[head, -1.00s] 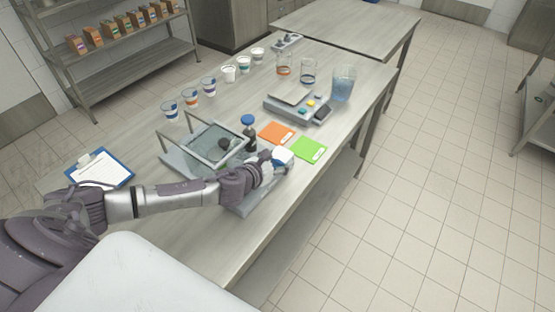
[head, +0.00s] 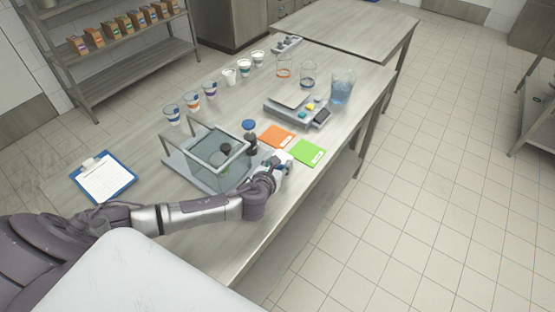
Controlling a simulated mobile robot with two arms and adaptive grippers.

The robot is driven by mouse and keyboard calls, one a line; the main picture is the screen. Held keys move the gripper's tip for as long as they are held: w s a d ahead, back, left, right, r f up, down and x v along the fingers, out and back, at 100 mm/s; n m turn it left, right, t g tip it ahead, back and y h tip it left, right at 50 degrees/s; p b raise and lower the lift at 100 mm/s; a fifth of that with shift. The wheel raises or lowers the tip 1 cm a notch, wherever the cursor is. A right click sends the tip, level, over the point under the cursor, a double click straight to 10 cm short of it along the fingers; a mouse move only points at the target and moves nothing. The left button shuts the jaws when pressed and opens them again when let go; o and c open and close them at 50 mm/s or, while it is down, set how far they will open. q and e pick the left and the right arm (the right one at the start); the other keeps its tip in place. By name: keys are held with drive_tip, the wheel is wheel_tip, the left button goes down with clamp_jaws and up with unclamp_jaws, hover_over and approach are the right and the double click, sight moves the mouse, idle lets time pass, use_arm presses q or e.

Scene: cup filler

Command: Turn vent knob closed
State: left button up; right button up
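A device with a clear, grey-framed box (head: 218,146) stands on the near part of the table. A dark round knob (head: 225,150) shows at the box; I cannot tell whether it is the vent knob or how it is turned. A dark bottle-like part with a blue top (head: 249,125) stands upright beside the box. My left gripper (head: 284,167) is low over the table, to the right of the device and near its front corner. Its fingers are small and partly overlap a white patch, so their opening is unclear. My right gripper is out of view.
An orange card (head: 277,136) and a green card (head: 307,153) lie just beyond my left gripper. A scale (head: 297,108), a blue-tinted beaker (head: 342,87) and a row of cups (head: 191,101) stand farther back. A clipboard (head: 104,177) lies at the left.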

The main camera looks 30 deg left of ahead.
use_arm(q)
drive_tip(key=shift+d+r+n+g+y+p, duration=0.15)
drive_tip(key=shift+n+g+y+p, duration=0.35)
drive_tip(key=shift+n+y, duration=0.55)
drive_tip(key=n+g+y+p, duration=0.1)
drive_tip(key=n+y, duration=0.1)
drive_tip(key=y, duration=0.1)
drive_tip(key=shift+n, duration=0.35)
drive_tip(key=shift+f+n+g+y, duration=0.2)
drive_tip(key=shift+n+g+y, duration=0.5)
drive_tip(key=shift+n+y, duration=0.2)
drive_tip(key=shift+n+g+y, duration=0.65)
drive_tip(key=shift+n+g, duration=0.15)
drive_tip(key=shift+n, duration=0.1)
drive_tip(key=n+g+y+b, duration=0.1)
drive_tip(key=n+g, duration=0.1)
drive_tip(key=shift+f+n+g+y, duration=0.1)
drive_tip(key=shift+n+g+y, duration=0.2)
drive_tip(key=shift+n+g+y+b, duration=0.7)
drive_tip(key=shift+n+g+b, duration=0.65)
drive_tip(key=shift+n+g, duration=0.55)
